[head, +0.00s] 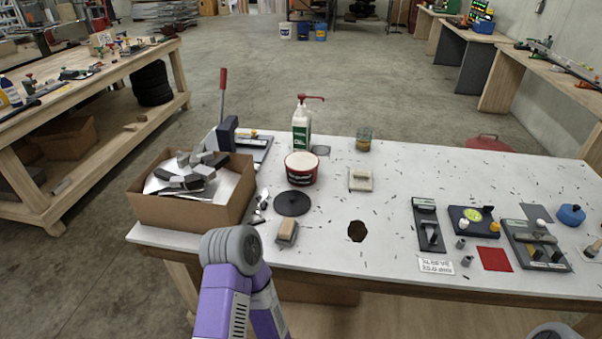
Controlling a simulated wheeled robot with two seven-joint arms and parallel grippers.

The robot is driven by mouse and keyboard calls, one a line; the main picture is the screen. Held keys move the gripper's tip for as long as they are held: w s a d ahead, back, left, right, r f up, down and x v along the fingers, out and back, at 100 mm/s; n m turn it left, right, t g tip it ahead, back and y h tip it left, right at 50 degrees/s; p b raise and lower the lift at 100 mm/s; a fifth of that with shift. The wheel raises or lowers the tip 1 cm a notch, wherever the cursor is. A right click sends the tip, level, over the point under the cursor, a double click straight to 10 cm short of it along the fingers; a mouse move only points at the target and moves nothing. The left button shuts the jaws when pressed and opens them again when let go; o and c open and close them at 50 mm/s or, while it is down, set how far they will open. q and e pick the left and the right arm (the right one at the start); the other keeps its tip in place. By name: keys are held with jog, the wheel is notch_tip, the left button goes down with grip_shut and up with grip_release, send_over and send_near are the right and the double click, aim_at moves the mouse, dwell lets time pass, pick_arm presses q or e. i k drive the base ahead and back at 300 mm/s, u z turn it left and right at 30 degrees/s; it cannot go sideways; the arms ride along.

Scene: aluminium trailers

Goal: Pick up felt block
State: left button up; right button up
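Two small blocks on the white table could be the felt block, and I cannot tell for sure which it is. One is a tan-topped block with a grey lower part (287,231), near the table's front edge, just right of my purple and grey arm. The other is a pale cream block (360,179), farther back at mid-table, right of the red and white tub. Both lie free on the tabletop. Neither gripper's fingers show in the head view; only arm links show at the bottom.
A cardboard box (186,211) of metal offcuts stands at the left end of the white table (390,240). A black disc (292,203), a tub (301,170) and a pump bottle (301,127) stand nearby.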

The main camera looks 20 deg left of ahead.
aim_at(288, 230)
jog(key=k, duration=0.5)
jog(key=u, duration=1.5)
jog(key=i, duration=1.05)
jog(key=z, duration=0.3)
